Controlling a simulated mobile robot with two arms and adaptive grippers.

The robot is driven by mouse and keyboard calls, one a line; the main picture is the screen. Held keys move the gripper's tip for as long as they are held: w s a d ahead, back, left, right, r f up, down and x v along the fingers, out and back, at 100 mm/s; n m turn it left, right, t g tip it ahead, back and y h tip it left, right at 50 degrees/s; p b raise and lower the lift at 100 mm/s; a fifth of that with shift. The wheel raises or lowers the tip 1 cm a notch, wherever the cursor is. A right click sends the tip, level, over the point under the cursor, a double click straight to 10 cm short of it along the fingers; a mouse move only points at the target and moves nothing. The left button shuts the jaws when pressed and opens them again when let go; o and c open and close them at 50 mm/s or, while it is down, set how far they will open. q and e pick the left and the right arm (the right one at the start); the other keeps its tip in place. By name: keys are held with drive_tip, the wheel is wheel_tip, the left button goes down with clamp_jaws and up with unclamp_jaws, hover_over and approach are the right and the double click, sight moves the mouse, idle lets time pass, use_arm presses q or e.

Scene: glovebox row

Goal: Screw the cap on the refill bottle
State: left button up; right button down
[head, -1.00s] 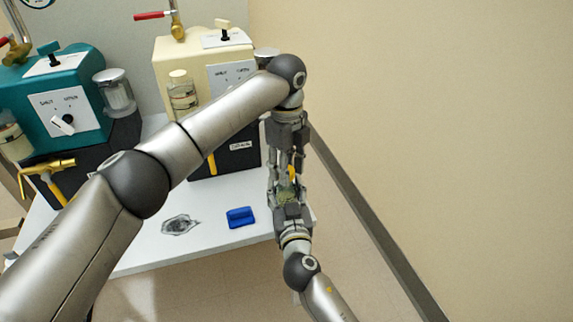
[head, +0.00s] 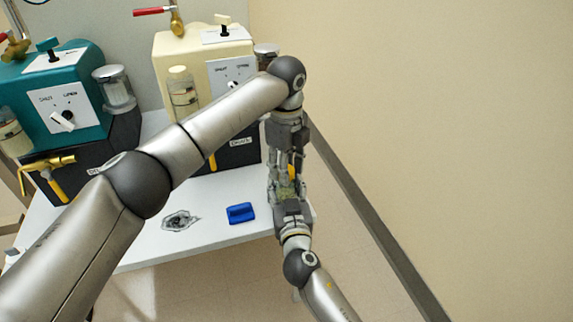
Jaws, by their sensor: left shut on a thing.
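My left gripper (head: 289,168) comes down from above at the right end of the table. It is shut on a small yellow piece (head: 292,172), apparently the cap, mostly hidden by the fingers. My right gripper (head: 289,195) points up from below, facing it. A greenish piece, apparently the refill bottle (head: 287,190), sits between the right fingers, directly below the yellow piece. The two grippers nearly meet, and the fingers hide most of both things. I cannot tell how cap and bottle touch.
A cream box (head: 195,55) and a teal box (head: 45,90) stand behind. The wall at right is clear.

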use_arm(q)
drive_tip(key=m, duration=0.8)
drive_tip(key=shift+a, duration=0.1)
drive_tip(key=m, duration=0.5)
drive_tip(key=shift+a, duration=0.1)
drive_tip(key=m, duration=0.4)
drive_tip(key=o, duration=0.7)
drive_tip(key=shift+r, duration=0.1)
wheel_tip(320, 180, up, 4)
drive_tip(key=shift+r, duration=0.15)
